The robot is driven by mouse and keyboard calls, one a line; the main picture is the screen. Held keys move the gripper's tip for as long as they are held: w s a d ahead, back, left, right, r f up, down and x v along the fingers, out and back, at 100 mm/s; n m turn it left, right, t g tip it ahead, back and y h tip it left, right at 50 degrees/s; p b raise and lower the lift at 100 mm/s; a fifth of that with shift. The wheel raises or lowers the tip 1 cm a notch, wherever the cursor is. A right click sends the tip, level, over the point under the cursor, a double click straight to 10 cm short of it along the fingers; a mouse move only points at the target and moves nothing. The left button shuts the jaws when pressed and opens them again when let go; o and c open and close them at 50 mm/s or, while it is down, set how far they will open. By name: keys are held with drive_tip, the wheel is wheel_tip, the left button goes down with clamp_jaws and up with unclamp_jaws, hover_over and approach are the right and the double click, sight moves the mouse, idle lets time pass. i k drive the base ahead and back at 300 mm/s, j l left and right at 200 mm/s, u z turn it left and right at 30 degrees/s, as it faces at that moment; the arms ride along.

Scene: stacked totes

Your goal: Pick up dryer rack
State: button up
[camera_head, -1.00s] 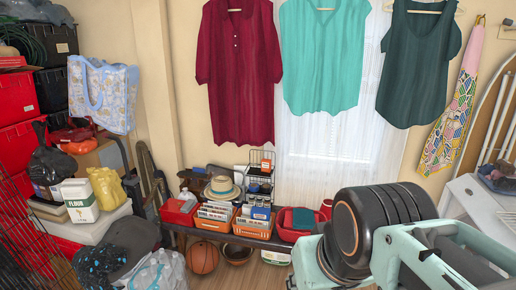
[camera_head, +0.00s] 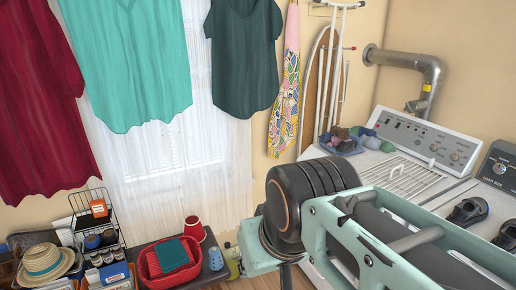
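A white wire rack (camera_head: 404,180) lies flat on top of a white laundry machine (camera_head: 357,165) at the right. It has thin parallel bars and a small raised handle. The lower part of the machine's top is hidden behind my own mint-green and black arm, which fills the lower right. My gripper is not in view. Nothing is seen touching the rack.
A blue basket of yarn balls (camera_head: 343,142) sits left of the rack. A dark iron-like item (camera_head: 467,211) lies to its right. An ironing board (camera_head: 318,85) leans against the wall. A red basket (camera_head: 152,265) stands on a low bench.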

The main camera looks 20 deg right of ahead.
sight(399, 172)
drive_tip(key=i+z, duration=0.8)
drive_tip(key=z, duration=0.2)
drive_tip(key=i+z, duration=0.2)
drive_tip(key=z, duration=0.15)
drive_tip(key=i+z, duration=0.2)
drive_tip(key=z, duration=0.15)
drive_tip(key=i+j+z, duration=0.2)
drive_tip(key=z, duration=0.15)
